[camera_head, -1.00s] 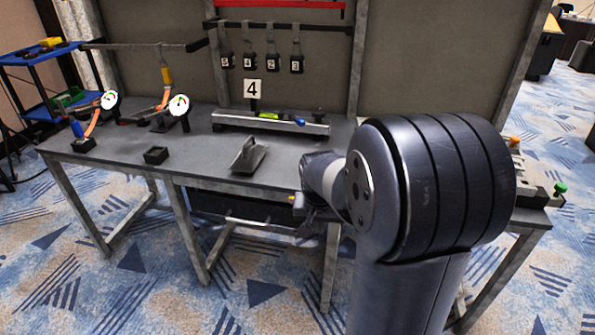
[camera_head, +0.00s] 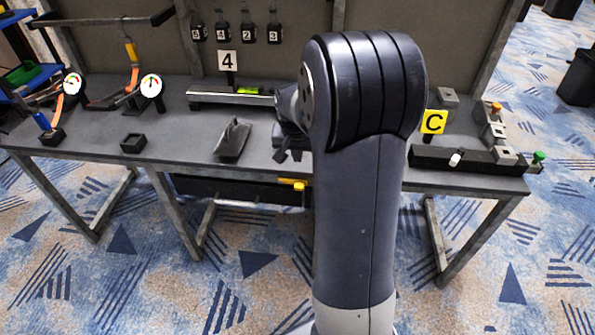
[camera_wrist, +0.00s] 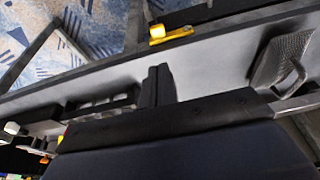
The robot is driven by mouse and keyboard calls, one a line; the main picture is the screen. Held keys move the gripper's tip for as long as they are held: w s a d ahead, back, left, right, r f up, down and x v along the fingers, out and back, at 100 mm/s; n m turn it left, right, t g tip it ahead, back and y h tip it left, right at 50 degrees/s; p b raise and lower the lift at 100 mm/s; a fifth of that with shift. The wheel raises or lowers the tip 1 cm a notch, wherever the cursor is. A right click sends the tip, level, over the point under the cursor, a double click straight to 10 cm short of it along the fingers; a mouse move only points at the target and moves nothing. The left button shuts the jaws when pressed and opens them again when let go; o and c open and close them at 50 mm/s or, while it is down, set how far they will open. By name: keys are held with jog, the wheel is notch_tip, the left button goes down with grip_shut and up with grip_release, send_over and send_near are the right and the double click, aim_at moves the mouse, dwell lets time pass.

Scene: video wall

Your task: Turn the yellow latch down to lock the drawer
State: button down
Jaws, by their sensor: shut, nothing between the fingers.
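The yellow latch (camera_head: 293,183) sits under the table's front edge, at the right end of the dark drawer (camera_head: 225,190). Its lever looks roughly sideways in the head view. In the wrist view the latch (camera_wrist: 170,36) lies just beyond the fingertips, with a clear gap. My gripper (camera_head: 289,156) is above the table near its front edge, partly hidden by my arm. In the wrist view my gripper (camera_wrist: 159,68) has its two dark fingers together and empty. The drawer appears closed, its silver handle (camera_head: 248,204) along the front.
A grey metal scoop-like piece (camera_head: 233,139) stands on the table (camera_head: 190,126) left of my gripper; it also shows in the wrist view (camera_wrist: 285,60). A level on a rail (camera_head: 232,97) is behind. A dark rail (camera_head: 465,160) and yellow C sign (camera_head: 433,121) are at right.

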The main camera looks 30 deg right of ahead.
aim_at(299, 185)
jog(key=x, duration=0.9)
jog(key=s+x, duration=0.1)
jog(key=x, duration=0.3)
jog(key=shift+w+a+f, duration=0.1)
jog(key=shift+a+f, duration=0.15)
jog(key=shift+f, duration=0.15)
